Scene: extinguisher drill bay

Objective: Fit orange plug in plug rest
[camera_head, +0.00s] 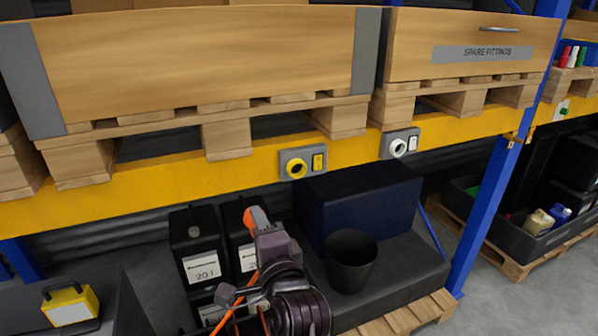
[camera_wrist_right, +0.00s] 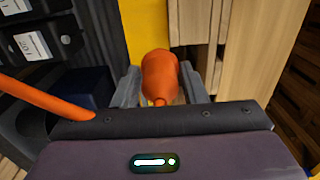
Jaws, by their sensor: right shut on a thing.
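The orange plug (camera_head: 257,216) is held in my right gripper (camera_head: 250,219), low in front of the shelf. In the right wrist view the plug (camera_wrist_right: 160,76) sits between the two grey fingers (camera_wrist_right: 160,90), pointing away from the palm. Its orange cable (camera_wrist_right: 45,98) shows at the left there. I cannot tell which is the plug rest. My left gripper is out of view.
A black cup (camera_head: 351,250) stands on a dark platform, with a navy box (camera_head: 365,205) behind it. Black canisters (camera_head: 197,245) stand behind my right arm. Wooden crates on pallets overhang the yellow beam (camera_head: 150,187). A blue post (camera_head: 487,210) stands at right.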

